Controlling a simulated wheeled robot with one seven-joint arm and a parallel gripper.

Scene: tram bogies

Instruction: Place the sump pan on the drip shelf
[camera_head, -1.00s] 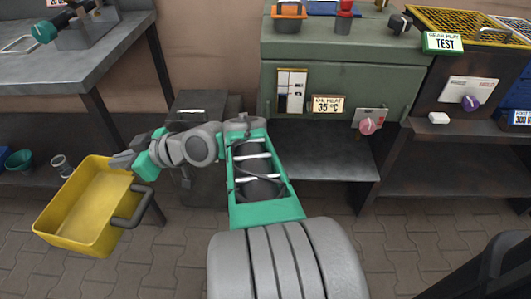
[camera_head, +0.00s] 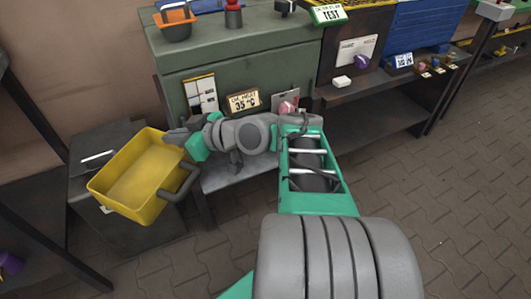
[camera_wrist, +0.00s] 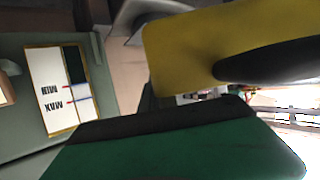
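The sump pan (camera_head: 137,180) is a yellow open box with a dark handle, held in the air at the left of the head view and tilted. In the wrist view the pan (camera_wrist: 220,45) fills the upper right. My gripper (camera_head: 178,139) is shut on the pan's rim, on the side towards my arm; its fingertips are partly hidden. A low grey metal shelf (camera_head: 238,174) under the green cabinet looks like the drip shelf. It is right of the pan and partly covered by my arm.
The green cabinet (camera_head: 240,62) carries an "oil heat 35" sign (camera_head: 244,101) and a level gauge (camera_head: 200,96), which also shows in the wrist view (camera_wrist: 58,90). A dark box (camera_head: 95,158) stands behind the pan. A dark workbench shelf (camera_head: 375,122) lies to the right.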

